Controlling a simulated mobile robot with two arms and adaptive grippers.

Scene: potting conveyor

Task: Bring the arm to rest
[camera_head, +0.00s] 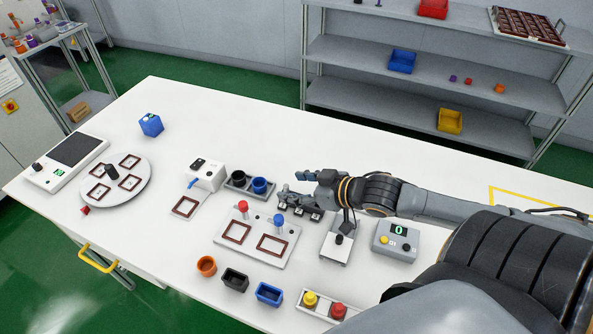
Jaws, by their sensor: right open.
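My right arm comes in from the right, low over the white table (160,95). My right gripper (294,188) is open, its fingers pointing left, and I see nothing between them. It hangs right of the dark holder with a black and a blue cup (260,186), and above and behind the plate with red and blue knobs (226,252). Whether its lower finger touches anything I cannot tell. My left gripper is not in view.
A small press-like stand (336,247) is just below my right wrist, with a grey counter box (396,241) beside it. Orange (206,265), black (235,280) and blue (269,293) containers line the front. The table's back middle is clear. Shelves (400,95) stand behind.

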